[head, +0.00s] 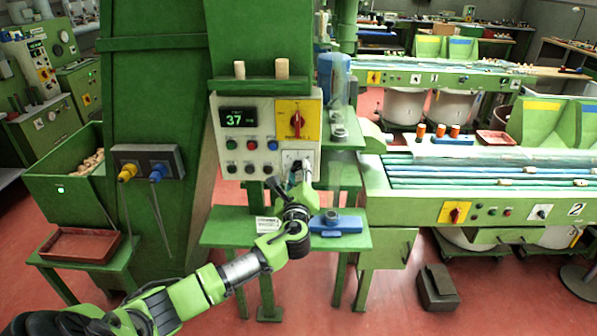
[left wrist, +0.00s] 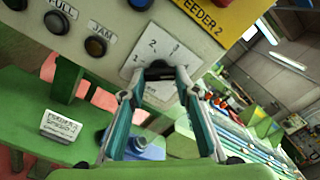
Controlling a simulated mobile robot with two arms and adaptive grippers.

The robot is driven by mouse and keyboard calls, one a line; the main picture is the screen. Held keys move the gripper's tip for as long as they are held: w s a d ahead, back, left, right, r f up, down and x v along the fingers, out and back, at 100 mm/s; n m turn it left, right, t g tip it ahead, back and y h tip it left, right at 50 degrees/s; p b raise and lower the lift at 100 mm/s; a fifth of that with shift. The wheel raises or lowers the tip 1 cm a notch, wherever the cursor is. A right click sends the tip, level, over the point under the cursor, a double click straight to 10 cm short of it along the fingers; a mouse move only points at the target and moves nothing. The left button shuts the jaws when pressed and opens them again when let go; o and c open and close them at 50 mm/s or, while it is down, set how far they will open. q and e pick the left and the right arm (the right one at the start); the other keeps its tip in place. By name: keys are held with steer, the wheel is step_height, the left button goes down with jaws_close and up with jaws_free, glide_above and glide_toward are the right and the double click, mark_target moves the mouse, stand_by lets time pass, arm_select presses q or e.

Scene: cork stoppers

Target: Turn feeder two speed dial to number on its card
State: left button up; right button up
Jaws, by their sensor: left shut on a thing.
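The feeder two control panel (head: 228,157) is a cream box on a green machine. Its speed dial (left wrist: 158,70) is a dark knob on a white scale plate (head: 289,157) at the panel's lower right. Numbers 1 and 2 show on the plate in the left wrist view; the dial's pointer is hidden. My left gripper (head: 301,182) is shut on the dial, its fingers on both sides of it, also in the left wrist view (left wrist: 160,76). A small white card (left wrist: 62,125) stands on the green shelf below; its print is too small to read.
A yellow plate (left wrist: 222,20) marked FEEDER 2 carries a red switch (head: 297,122) above the dial. Push buttons (left wrist: 96,46) sit left of the dial. A blue object (head: 336,223) lies on the shelf (head: 222,232). A display (head: 239,117) reads 37.

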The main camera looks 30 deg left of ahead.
arm_select(q)
steer(key=o, duration=1.1)
steer(key=v, duration=1.2)
steer(key=shift+f, duration=0.1)
